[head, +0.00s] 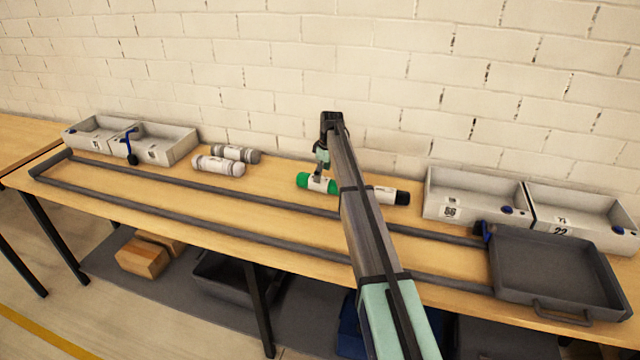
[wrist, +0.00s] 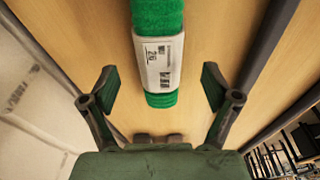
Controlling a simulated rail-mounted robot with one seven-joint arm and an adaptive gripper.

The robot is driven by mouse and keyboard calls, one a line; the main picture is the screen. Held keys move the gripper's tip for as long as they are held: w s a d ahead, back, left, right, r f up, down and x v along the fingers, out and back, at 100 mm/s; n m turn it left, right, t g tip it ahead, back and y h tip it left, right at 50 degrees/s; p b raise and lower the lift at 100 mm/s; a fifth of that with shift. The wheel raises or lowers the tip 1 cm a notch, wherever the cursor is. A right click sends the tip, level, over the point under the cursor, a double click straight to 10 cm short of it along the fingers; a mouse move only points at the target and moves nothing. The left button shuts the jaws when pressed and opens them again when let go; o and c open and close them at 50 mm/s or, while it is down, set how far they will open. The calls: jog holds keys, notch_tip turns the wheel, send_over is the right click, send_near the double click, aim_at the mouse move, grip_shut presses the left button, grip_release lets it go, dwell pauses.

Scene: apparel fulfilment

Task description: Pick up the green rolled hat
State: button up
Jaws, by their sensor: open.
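The green rolled hat (head: 304,180) lies on the wooden table near the middle, with a white label band around it. In the wrist view the green rolled hat (wrist: 158,17) lies ahead of my gripper, its near green end almost level with the fingertips and between their lines. My gripper (head: 320,172) is above the hat in the head view. In the wrist view my gripper (wrist: 160,86) is open, one finger to each side, and nothing is held. The gap in height between fingers and hat is hard to tell.
A black roll with a white label (head: 402,197) lies just right of the hat. Grey rolls (head: 218,165) lie to the left. Grey bins (head: 476,212) stand at the right and left back. A dark tray (head: 555,270) sits at the right, and a dark rail (head: 215,230) runs along the front.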

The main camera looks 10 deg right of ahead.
jog(key=f, duration=0.1)
jog(key=f+p, duration=0.1)
jog(key=f, duration=0.2)
jog(key=shift+w+a+f+p, duration=0.25)
jog(key=shift+a+f+p, duration=0.05)
jog(key=shift+a+f, duration=0.1)
jog(key=c, duration=1.3)
